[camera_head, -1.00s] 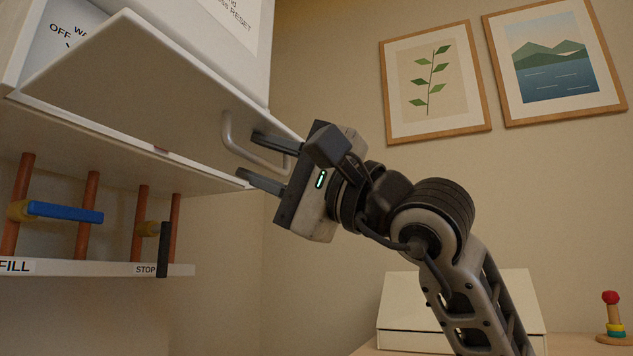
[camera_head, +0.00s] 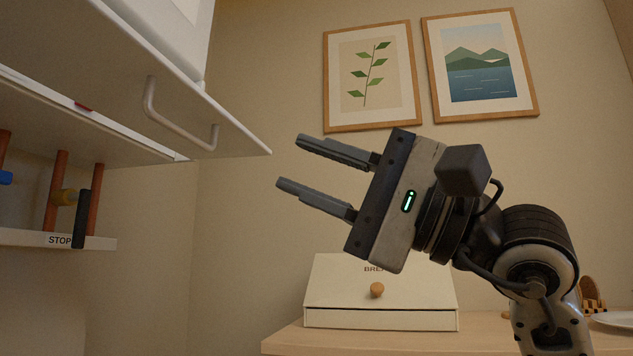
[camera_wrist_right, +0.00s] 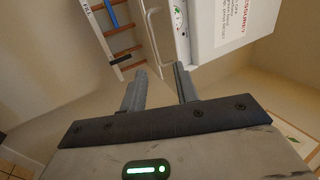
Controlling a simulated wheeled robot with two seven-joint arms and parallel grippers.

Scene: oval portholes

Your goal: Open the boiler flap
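The boiler flap (camera_head: 110,85) is a white panel at the upper left of the head view, standing out from the boiler body (camera_head: 170,30) and tilted downward toward its free edge. Its grey bar handle (camera_head: 180,118) is on the side facing me. My right gripper (camera_head: 288,161) is open and empty, to the right of the flap's free corner and apart from the handle. In the right wrist view, the open fingers (camera_wrist_right: 158,80) point toward the handle (camera_wrist_right: 153,35) with a gap between. The boiler front with printed text (camera_wrist_right: 225,25) also shows there. My left gripper is not in view.
Pipes with a black lever (camera_head: 80,220) and a STOP label are below the boiler at left. A cream bread box (camera_head: 380,300) sits on a wooden counter (camera_head: 290,338) under two framed pictures (camera_head: 372,75). The air between flap and gripper is free.

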